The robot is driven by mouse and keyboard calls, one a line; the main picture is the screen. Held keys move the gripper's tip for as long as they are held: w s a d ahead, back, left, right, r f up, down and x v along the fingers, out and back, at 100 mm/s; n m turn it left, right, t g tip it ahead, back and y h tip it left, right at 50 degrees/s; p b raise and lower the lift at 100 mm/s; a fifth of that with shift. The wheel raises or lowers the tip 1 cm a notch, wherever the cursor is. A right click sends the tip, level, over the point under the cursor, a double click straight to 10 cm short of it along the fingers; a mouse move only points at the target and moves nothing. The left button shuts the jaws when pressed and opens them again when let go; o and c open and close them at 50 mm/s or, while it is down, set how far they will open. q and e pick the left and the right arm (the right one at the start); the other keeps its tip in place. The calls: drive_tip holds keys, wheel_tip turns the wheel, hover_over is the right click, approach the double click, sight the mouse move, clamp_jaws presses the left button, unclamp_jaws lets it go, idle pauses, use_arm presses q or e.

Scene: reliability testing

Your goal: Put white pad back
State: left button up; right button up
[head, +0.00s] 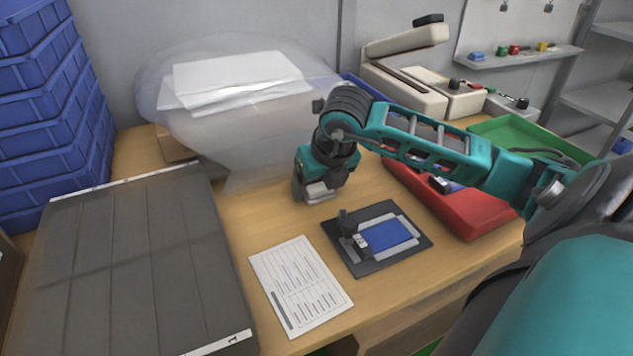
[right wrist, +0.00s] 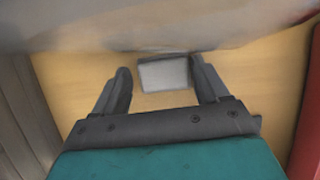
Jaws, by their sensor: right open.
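A small light-grey to white pad (right wrist: 163,74) shows in the right wrist view, between the two fingertips of my right gripper (right wrist: 163,82). In the head view, a light block-like piece (head: 320,191), apparently the same pad, shows at my right gripper (head: 315,192), close to the wooden table. The gripper is open, with a finger on either side of the pad and visible gaps. Whether the pad rests on the table is hard to tell. My left gripper is not in view.
A clear plastic bag (head: 215,140) with white sheets (head: 240,78) stands behind the gripper. A black fixture (head: 350,262) holding a blue piece (head: 389,236), a printed sheet (head: 300,288) and a red tray (head: 470,215) lie nearby. A grey panelled box (head: 130,260) stands left.

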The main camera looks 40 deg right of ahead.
drive_tip(key=shift+s+d+p, duration=0.2)
drive_tip(key=shift+d+p, duration=0.1)
drive_tip(key=p+v, duration=0.1)
drive_tip(key=v, duration=1.1)
drive_tip(key=shift+r+p, duration=0.15)
drive_tip(key=shift+p, duration=0.25)
drive_tip(key=shift+w+a, duration=0.1)
drive_tip(key=shift+w, duration=0.05)
